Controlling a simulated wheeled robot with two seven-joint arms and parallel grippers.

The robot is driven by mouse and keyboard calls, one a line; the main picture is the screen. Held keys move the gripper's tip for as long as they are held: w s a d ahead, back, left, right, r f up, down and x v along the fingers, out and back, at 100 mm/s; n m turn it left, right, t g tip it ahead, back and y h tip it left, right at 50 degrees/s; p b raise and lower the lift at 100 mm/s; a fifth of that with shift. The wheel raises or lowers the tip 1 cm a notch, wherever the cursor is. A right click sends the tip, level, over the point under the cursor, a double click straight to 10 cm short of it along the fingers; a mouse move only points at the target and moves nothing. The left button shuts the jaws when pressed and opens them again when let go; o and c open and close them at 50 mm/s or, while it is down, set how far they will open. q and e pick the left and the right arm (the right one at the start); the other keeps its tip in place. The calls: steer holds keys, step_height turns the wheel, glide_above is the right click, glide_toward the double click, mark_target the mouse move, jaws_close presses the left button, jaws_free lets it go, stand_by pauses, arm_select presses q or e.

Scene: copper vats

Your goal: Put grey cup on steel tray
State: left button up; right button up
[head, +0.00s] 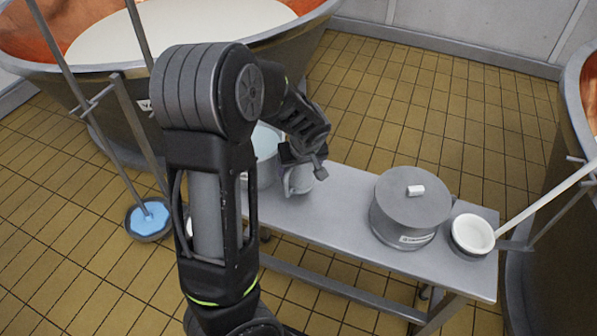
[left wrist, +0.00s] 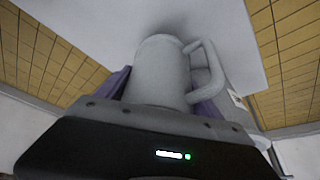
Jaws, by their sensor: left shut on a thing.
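My left gripper (head: 302,163) is over the left part of a long grey bench (head: 340,207). It is shut on the grey cup (head: 299,181), which the gripper partly covers in the head view. In the left wrist view the cup (left wrist: 163,70) sits between the purple fingers of the left gripper (left wrist: 162,92), its handle to the right. I cannot tell whether the cup touches the bench. No separate steel tray can be made out. My right gripper is not in view.
A lidded grey pot (head: 410,209) and a white ladle bowl (head: 473,234) stand on the bench's right part. A pale bucket (head: 266,152) is behind my arm. Large copper vats (head: 130,95) flank the bench. Bare bench lies between cup and pot.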

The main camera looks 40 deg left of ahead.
arm_select(q)
steer(key=shift+f, duration=0.9)
steer(key=shift+f, duration=0.15)
steer(key=o, duration=1.5)
steer(key=shift+r, duration=0.25)
steer(key=p+v, duration=0.2)
steer(key=v, duration=1)
steer(key=shift+c, duration=0.5)
